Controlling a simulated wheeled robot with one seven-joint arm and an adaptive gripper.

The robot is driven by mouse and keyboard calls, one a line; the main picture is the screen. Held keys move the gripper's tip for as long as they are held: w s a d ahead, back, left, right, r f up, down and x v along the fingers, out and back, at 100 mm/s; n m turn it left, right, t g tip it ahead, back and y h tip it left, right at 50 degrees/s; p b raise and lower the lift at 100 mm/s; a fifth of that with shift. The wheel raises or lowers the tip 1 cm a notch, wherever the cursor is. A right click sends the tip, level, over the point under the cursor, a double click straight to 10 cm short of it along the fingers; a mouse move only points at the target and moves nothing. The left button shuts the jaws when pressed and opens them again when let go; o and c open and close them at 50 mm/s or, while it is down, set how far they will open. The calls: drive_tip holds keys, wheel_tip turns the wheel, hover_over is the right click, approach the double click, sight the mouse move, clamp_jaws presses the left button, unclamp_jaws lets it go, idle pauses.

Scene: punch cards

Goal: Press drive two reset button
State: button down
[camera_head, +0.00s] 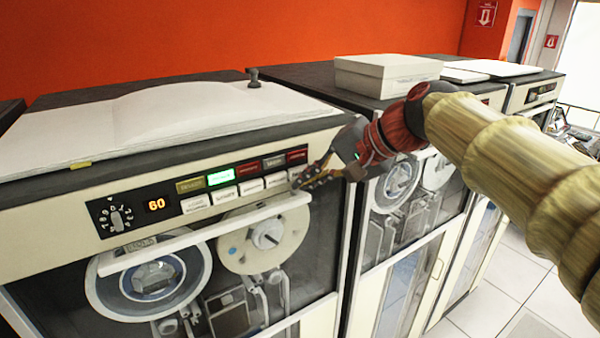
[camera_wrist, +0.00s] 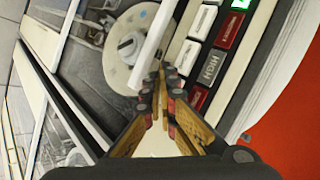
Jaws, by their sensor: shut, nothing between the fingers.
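The nearest tape drive has a control panel with a row of white push buttons (camera_head: 223,196) below a row of coloured indicators, one lit green (camera_head: 220,178). The button labels are too small to tell which is reset, and no drive number is readable. My gripper (camera_head: 303,181) is shut and empty at the right end of the button row, covering the rightmost part. In the wrist view, the fingertips (camera_wrist: 160,78) point at the panel beside the white buttons (camera_wrist: 188,57) and the pale bar (camera_wrist: 158,35). I cannot tell whether they touch a button.
A pale handle bar (camera_head: 200,235) runs just below the buttons, above the tape reels (camera_head: 150,280). An open book (camera_head: 170,115) lies on top of this drive. A second drive (camera_head: 400,190) stands to the right, with a white box (camera_head: 388,75) on top. Tiled floor is clear at lower right.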

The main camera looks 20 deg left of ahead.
drive_tip(key=shift+w+a, duration=0.4)
drive_tip(key=shift+a, duration=0.05)
idle(1.1)
drive_tip(key=shift+s+d, duration=0.65)
drive_tip(key=shift+d, duration=0.05)
drive_tip(key=shift+b, duration=0.3)
drive_tip(key=shift+s+d+b, duration=1)
drive_tip(key=shift+s+d, duration=0.65)
drive_tip(key=shift+d, duration=0.25)
